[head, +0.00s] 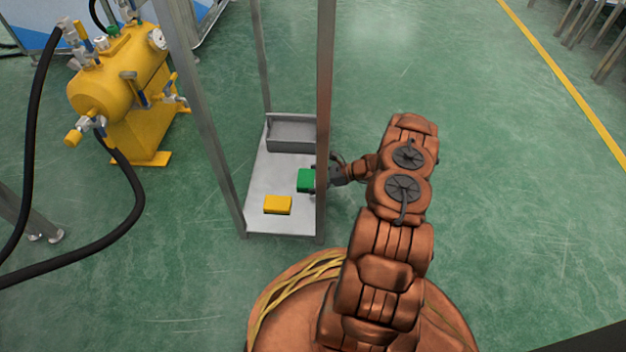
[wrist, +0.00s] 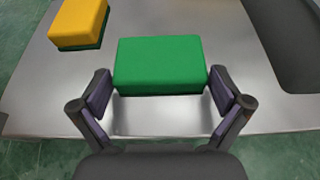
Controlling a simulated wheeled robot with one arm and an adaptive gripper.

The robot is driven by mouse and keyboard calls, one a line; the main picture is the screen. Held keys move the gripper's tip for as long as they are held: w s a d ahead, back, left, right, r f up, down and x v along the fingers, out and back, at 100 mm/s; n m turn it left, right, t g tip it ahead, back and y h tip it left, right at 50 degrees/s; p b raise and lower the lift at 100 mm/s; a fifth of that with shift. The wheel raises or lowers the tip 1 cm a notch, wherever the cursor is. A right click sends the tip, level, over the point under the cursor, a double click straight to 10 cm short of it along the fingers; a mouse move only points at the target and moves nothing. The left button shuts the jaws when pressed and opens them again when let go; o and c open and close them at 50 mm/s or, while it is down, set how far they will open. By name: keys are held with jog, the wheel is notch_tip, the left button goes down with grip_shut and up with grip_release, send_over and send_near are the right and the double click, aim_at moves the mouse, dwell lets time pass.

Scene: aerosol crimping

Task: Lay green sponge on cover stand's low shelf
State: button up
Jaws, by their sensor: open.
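The green sponge (head: 305,180) lies on the low shelf (head: 260,222) of the metal cover stand (head: 326,100), near the shelf's right edge. In the wrist view the green sponge (wrist: 160,64) appears flat on the shelf (wrist: 205,118), just ahead of and partly between the fingertips. My gripper (wrist: 160,85) is open, with a finger close to each side of the sponge; I cannot tell whether either touches. In the head view my gripper (head: 322,178) reaches in from the right, partly hidden by the stand's front post.
A yellow sponge (head: 277,204) with a green underside lies on the shelf, left of the green one; it also shows in the wrist view (wrist: 78,22). A grey tray (head: 291,135) sits at the shelf's back. A yellow tank machine (head: 125,85) with black hoses stands left.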

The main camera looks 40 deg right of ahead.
jog(key=shift+s+d+r, duration=0.1)
jog(key=shift+d+r, duration=0.05)
jog(key=shift+r, duration=0.15)
jog(key=p+v, duration=0.5)
jog(key=v, duration=0.6)
jog(key=shift+s+d+p, duration=0.2)
jog(key=shift+d+p, duration=0.1)
